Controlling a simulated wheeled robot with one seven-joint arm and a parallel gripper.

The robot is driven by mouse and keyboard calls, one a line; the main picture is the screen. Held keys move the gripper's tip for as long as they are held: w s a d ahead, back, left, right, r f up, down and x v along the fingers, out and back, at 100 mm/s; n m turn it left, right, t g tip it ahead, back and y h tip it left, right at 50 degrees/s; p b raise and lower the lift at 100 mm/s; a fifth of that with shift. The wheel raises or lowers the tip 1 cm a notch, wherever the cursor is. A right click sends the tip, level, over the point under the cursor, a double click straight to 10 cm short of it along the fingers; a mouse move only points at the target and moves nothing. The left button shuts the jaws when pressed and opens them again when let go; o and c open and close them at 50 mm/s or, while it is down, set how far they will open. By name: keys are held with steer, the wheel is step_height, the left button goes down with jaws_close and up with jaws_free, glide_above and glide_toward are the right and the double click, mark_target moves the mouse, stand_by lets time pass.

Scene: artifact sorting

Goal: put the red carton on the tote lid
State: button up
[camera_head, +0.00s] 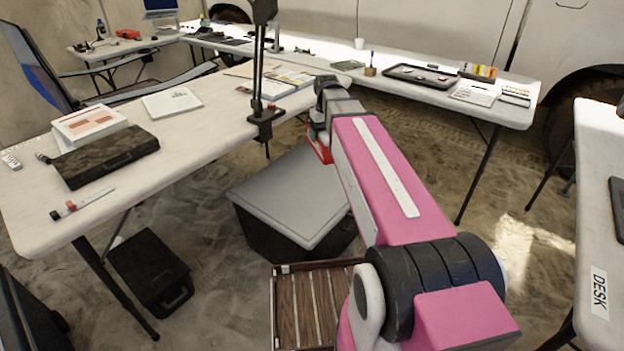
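The grey tote lid (285,205) tops a dark tote on the sandy floor, left of my pink arm. A red item (318,150), likely the red carton, shows at the far end of my arm, at the lid's far right edge. Only part of it shows; my arm hides the rest. My gripper (319,132) is at that end, pointing down, right at the red item. Its fingers are hidden, so I cannot tell whether it holds the item or whether the item touches the lid.
A long table (210,130) with a dark case (105,157), papers and a clamped stand (265,120) is at left. A slatted wooden crate (310,305) stands in front of the tote. Another table (440,95) runs behind; a desk (590,230) is at right. Most of the lid is clear.

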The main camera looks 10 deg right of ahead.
steer(key=w+a+f, duration=0.1)
steer(key=f, duration=0.1)
steer(key=w+f+n, duration=0.1)
steer(key=w+f, duration=0.1)
steer(key=w+a+f+n, duration=0.1)
steer(key=w+f, duration=0.1)
steer(key=f, duration=0.1)
steer(key=shift+w+a, duration=0.25)
steer(key=shift+a, duration=0.1)
steer(key=w+a+f+n, duration=0.2)
steer(key=f, duration=0.4)
steer(key=w+a+f+n, duration=0.2)
steer(key=w+a+f, duration=0.1)
steer(key=f, duration=0.2)
steer(key=shift+w+d+f, duration=0.45)
steer(key=shift+d+f, duration=1.4)
steer(key=shift+f, duration=0.05)
steer(key=shift+w+d+f, duration=0.4)
steer(key=shift+d+f, duration=1.45)
steer(key=shift+d, duration=0.05)
steer(key=shift+w+d+f, duration=0.45)
steer(key=shift+d+f, duration=1.4)
steer(key=shift+f, duration=0.05)
steer(key=shift+f, duration=0.2)
steer(key=o, duration=0.7)
steer(key=shift+o, duration=0.2)
steer(key=shift+r, duration=0.15)
